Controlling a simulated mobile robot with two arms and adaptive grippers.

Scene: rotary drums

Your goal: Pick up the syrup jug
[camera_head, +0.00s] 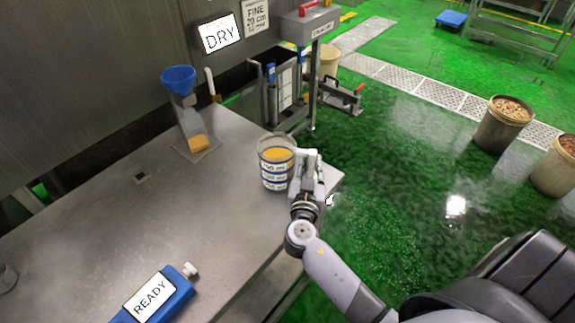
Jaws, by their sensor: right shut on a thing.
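The syrup jug (275,172) is a clear round vessel with an orange top layer and several white label bands. It is at the right end of the steel table. My right gripper (306,160) is at the jug's right side and is shut on it, seemingly at the handle, which the gripper hides. I cannot tell whether the jug's base touches the table. My left gripper is not in view.
The steel table (100,215) carries a stand with a blue funnel (179,80) and a blue READY device (155,296). A DRY sign (219,36) is on the wall. Buckets (503,122) stand on the green floor at right, with clear floor between.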

